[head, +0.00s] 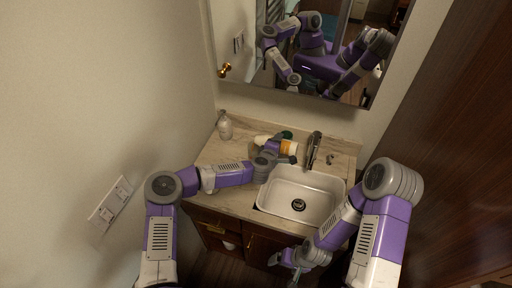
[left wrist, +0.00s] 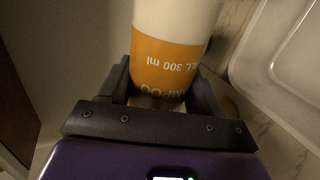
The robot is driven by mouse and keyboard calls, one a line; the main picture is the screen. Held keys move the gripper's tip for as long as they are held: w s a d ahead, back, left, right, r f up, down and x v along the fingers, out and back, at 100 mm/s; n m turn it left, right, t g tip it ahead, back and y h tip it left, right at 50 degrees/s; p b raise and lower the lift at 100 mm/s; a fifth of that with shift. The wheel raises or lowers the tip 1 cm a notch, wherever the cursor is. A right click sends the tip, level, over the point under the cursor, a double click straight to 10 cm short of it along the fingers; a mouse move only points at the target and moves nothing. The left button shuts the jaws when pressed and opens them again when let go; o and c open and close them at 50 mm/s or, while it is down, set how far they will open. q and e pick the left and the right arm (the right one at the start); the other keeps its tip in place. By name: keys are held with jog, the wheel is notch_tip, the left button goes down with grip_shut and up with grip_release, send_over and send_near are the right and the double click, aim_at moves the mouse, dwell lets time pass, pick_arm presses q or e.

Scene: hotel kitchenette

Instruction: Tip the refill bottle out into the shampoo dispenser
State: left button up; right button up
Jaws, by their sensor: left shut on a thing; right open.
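The refill bottle (left wrist: 178,62), white with an orange band, fills the space between the fingers of my left gripper (left wrist: 163,88) in the left wrist view. Its printed text reads upside down there, partly "300 ml". In the head view the bottle (head: 289,147) shows as a small orange and white patch by my left gripper (head: 284,158), over the counter left of the faucet. A pale, translucent bottle with a narrow top, apparently the dispenser (head: 225,127), stands upright at the counter's back left, apart from the gripper. My right gripper (head: 291,262) is open and empty, low in front of the cabinet.
A white sink (head: 282,200) is set into the beige counter (head: 237,207), with a faucet (head: 313,148) behind it. A white item (head: 262,140) and a green item (head: 287,134) are near the held bottle. Walls and a mirror (head: 285,92) bound the counter.

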pick_arm(q)
jog(key=shift+s+d, duration=0.1)
jog(key=shift+d, duration=0.2)
jog(key=shift+n+b, duration=0.3)
jog(key=shift+b, duration=0.1)
dwell(0.4)
jog(key=shift+a+r+n+g+h+b, duration=0.3)
jog(key=shift+r+n+h+b, duration=0.05)
jog(key=shift+r+n+h, duration=0.4)
dwell(0.7)
jog(key=shift+w+a+r+n+h+b, duration=0.15)
jog(key=shift+a+r+n+h+b, duration=0.1)
jog(key=shift+r+n+h+b, duration=0.15)
jog(key=shift+w+a+r+n+h+b, duration=0.15)
jog(key=shift+a+r+n+b, duration=0.1)
jog(key=shift+r+n+b, duration=0.15)
jog(key=shift+a+r, duration=0.2)
jog(key=shift+r, duration=0.05)
dwell(0.4)
dwell(0.8)
